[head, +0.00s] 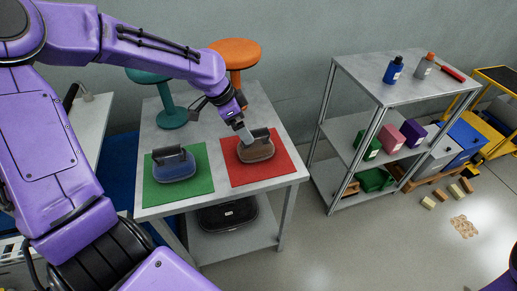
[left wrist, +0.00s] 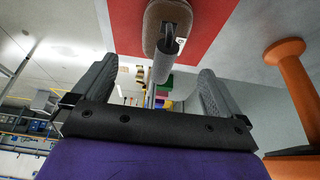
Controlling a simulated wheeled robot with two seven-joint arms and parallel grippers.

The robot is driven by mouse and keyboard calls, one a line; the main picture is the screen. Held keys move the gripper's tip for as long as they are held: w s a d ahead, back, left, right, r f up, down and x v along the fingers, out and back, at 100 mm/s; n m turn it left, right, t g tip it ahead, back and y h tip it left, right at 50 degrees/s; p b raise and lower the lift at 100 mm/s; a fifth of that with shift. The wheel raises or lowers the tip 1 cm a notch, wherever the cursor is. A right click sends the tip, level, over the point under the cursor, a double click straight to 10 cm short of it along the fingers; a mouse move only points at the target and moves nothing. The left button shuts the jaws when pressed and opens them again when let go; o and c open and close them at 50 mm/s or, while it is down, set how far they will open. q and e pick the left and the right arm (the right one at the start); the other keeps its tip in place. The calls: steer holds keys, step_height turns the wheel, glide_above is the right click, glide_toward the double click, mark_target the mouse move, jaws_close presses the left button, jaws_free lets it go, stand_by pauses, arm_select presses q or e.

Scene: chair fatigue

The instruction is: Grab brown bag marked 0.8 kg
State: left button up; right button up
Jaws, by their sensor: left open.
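The brown bag (head: 256,151) sits on the red mat (head: 284,163) on the grey table, with a dark handle on top. In the left wrist view the brown bag (left wrist: 152,26) is at the top centre, its grey handle (left wrist: 165,60) reaching down between the fingers. My left gripper (head: 245,134) is at the bag's handle from above; in the left wrist view its fingers (left wrist: 158,85) are apart, one on each side of the handle's line. The weight marking is too small to read. A blue-grey bag (head: 174,167) sits on the green mat (head: 200,180) to the left.
Teal (head: 172,117) and orange (head: 236,52) stools stand on the table behind the mats. A black bag (head: 228,214) lies on the lower shelf. A metal rack (head: 352,70) with bottles and coloured boxes stands to the right. Wooden blocks (head: 441,194) lie on the floor.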

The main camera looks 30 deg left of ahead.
mark_target(254, 144)
arm_select(q)
steer(key=x, duration=0.9)
steer(key=shift+w+a+f, duration=0.3)
steer(key=shift+w+f, duration=0.05)
steer(key=shift+f, duration=0.05)
steer(key=shift+s+r, duration=0.1)
steer(key=shift+c, duration=0.7)
steer(key=c, duration=1.4)
steer(key=shift+r, duration=0.1)
